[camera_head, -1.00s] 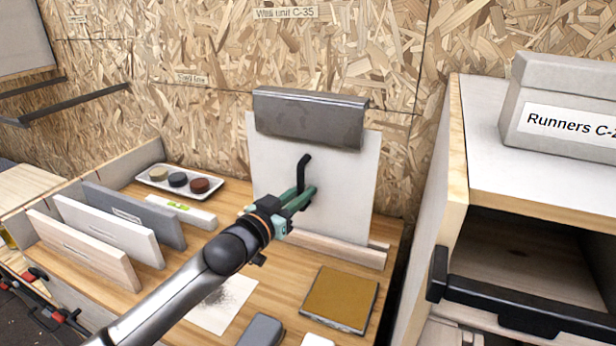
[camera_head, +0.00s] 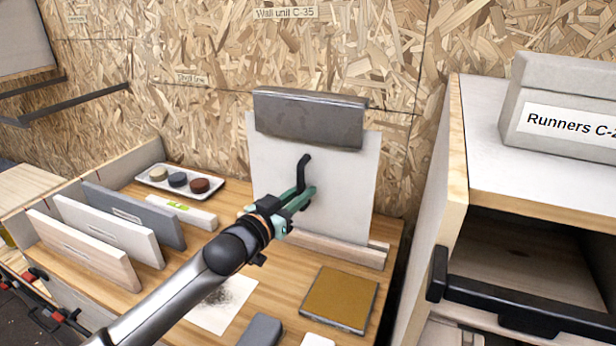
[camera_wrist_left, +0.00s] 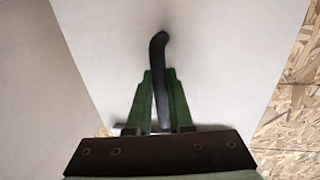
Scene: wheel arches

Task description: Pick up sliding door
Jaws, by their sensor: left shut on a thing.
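The sliding door (camera_head: 340,170) is a pale upright panel with a black bent handle (camera_head: 303,172) on its face. It stands on a wooden bottom rail (camera_head: 340,248), with its top behind a grey metal cover (camera_head: 310,118). My left gripper (camera_head: 304,194), with green fingers, is shut on the handle. In the left wrist view, the fingers (camera_wrist_left: 160,100) close around the lower part of the black handle (camera_wrist_left: 159,60), and the door panel (camera_wrist_left: 220,50) fills most of the picture. My right gripper is not in view.
A white tray (camera_head: 152,184) with several round samples and a small level (camera_head: 180,209) lie on the bench. Upright sample panels (camera_head: 110,228) stand at left. A brown square pad (camera_head: 340,299) lies in front. A cabinet (camera_head: 540,190) with an open compartment stands at right.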

